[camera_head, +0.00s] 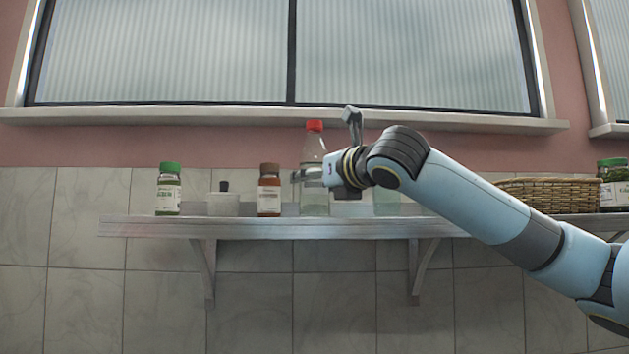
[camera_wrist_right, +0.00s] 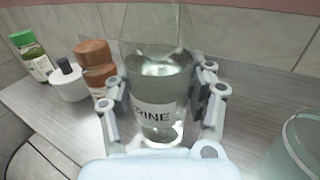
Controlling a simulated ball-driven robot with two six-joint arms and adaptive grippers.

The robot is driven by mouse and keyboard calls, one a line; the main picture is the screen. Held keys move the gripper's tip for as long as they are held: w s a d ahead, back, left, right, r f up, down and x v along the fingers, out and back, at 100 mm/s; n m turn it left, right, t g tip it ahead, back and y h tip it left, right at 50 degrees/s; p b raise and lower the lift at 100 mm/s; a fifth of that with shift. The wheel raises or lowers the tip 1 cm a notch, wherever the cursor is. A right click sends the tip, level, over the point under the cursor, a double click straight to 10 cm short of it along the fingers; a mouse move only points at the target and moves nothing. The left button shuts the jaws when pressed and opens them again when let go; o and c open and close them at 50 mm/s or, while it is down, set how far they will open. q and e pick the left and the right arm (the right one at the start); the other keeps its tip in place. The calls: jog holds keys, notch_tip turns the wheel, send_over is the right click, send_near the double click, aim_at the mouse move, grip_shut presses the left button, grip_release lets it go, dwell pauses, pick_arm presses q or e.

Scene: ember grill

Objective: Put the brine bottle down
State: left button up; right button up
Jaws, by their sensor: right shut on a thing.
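The brine bottle (camera_head: 314,148) is clear with a red cap and looks upright at the wall shelf (camera_head: 270,229). In the right wrist view the bottle (camera_wrist_right: 157,88) shows a white label ending in "RINE", and its upper part is cut off by the picture edge. My right gripper (camera_head: 308,175) is shut on the bottle's body, with a finger on each side in the wrist view. The bottle's base is at the level of the shelf top, but I cannot tell whether it touches. My left gripper is not in view.
Left of the bottle stand a brown-capped jar (camera_head: 269,193), a small white pot with a dark knob (camera_head: 223,203) and a green-capped jar (camera_head: 168,190). A pale green glass (camera_wrist_right: 296,150) stands at right. A wicker basket (camera_head: 550,194) and another jar (camera_head: 613,188) are farther right.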

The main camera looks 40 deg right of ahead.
jog(key=shift+f, duration=0.1)
jog(key=o, duration=1)
jog(key=shift+s+b, duration=0.55)
jog(key=shift+b, duration=0.1)
jog(key=b+v, duration=0.3)
jog(key=b, duration=0.2)
jog(key=b+v, duration=0.3)
jog(key=b, duration=0.2)
jog(key=shift+a+f+b, duration=0.2)
jog(key=shift+f+b, duration=0.05)
jog(key=shift+b, duration=0.1)
jog(key=shift+r+b+v, duration=0.2)
jog(key=shift+b+v, duration=0.8)
jog(key=shift+v, duration=0.25)
jog(key=shift+r+b+v, duration=0.15)
jog(key=shift+b+v, duration=0.8)
jog(key=shift+v, duration=0.3)
